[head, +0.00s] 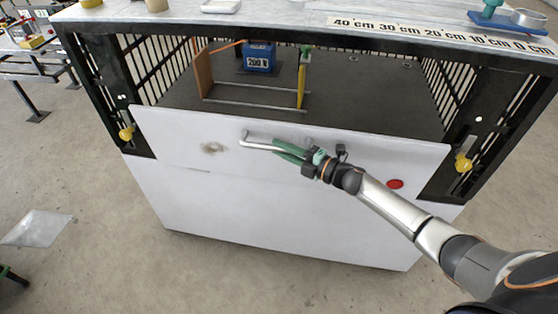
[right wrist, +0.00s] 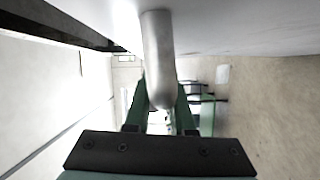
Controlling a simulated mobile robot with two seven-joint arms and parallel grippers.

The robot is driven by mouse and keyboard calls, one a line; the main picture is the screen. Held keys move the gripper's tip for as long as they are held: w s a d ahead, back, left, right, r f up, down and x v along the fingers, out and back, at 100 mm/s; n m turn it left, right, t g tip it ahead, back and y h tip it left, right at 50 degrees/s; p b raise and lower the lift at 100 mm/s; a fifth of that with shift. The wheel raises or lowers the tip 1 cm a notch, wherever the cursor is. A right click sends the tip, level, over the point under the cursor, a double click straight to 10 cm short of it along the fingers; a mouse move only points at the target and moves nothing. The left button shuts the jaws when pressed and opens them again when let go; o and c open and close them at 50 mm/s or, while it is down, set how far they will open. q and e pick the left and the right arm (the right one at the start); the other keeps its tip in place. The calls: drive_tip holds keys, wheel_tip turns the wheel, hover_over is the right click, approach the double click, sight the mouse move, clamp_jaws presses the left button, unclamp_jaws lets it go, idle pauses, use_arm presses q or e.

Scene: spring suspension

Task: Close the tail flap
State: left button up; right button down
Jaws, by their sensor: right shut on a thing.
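The tail flap (head: 330,160) is a white panel across the front of a dark barred frame in the head view. Its top edge sits below the tabletop, and an open gap shows the inside above it. It appears to lean out, but I cannot tell its exact angle. My right gripper (head: 289,151) is shut on the flap's silver bar handle (head: 258,146). The handle also shows between the green fingers in the right wrist view (right wrist: 159,60). Yellow latches stand on the left post (head: 126,132) and right post (head: 463,162), clear of the flap's face. My left gripper is not in view.
Inside are a dark floor (head: 345,105), a blue block marked 200 N (head: 259,57) and a light rod frame (head: 255,105). A ruler strip (head: 440,34) lies on the tabletop. A red dot (head: 395,184) marks the flap. The floor at left is mostly clear, with a clear sheet (head: 38,228).

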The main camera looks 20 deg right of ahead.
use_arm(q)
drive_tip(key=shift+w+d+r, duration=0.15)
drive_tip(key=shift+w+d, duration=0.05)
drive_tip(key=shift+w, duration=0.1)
use_arm(e)
drive_tip(key=shift+w+d+r, duration=0.3)
drive_tip(key=shift+w+d, duration=0.1)
drive_tip(key=shift+w, duration=0.2)
drive_tip(key=shift+w+d+r, duration=0.3)
drive_tip(key=shift+w+d, duration=0.05)
drive_tip(key=shift+w, duration=0.2)
drive_tip(key=shift+d, duration=0.1)
drive_tip(key=c, duration=1.2)
unclamp_jaws()
drive_tip(key=o, duration=0.4)
drive_tip(key=shift+f, duration=0.1)
drive_tip(key=shift+o, duration=0.2)
drive_tip(key=shift+f, duration=0.1)
drive_tip(key=shift+s, duration=0.2)
drive_tip(key=v, duration=1.2)
